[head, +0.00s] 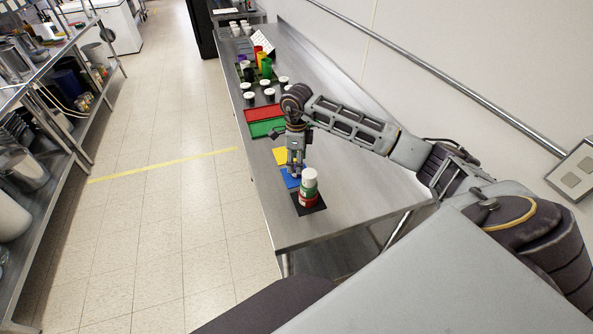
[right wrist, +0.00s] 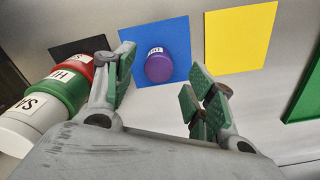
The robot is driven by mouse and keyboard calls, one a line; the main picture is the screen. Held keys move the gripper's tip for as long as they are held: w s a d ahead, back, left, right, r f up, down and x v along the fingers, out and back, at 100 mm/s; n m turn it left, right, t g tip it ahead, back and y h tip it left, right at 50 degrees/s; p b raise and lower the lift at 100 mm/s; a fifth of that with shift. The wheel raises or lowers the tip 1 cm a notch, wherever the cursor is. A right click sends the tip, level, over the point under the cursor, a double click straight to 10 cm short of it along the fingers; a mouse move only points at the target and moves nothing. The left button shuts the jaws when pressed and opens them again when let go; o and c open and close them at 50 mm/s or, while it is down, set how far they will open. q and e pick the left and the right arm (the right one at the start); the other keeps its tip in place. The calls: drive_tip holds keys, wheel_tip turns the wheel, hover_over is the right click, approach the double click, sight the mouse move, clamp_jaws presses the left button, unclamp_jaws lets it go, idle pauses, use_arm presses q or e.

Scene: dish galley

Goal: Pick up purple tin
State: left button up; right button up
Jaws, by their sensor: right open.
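Nothing is between the fingers. In the head view my right gripper (head: 296,168) points down over the blue mat (head: 290,180), and I cannot make out the tin there. My left gripper is not in view.
A stack of red (head: 307,199), green (head: 309,186) and white (head: 310,174) tins stands on a black mat close beside the gripper. A yellow mat (right wrist: 240,38) lies on the other side. Red (head: 265,112) and green trays and several white-topped tins are farther along the steel table.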

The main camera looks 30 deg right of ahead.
drive_tip(key=shift+a+f+p, duration=0.15)
drive_tip(key=shift+f+p, duration=0.2)
drive_tip(key=shift+f, duration=1.6)
drive_tip(key=shift+c, duration=0.2)
drive_tip(key=c, duration=1.1)
drive_tip(key=shift+r, duration=0.2)
drive_tip(key=shift+r+b, duration=0.75)
drive_tip(key=shift+r, duration=4.1)
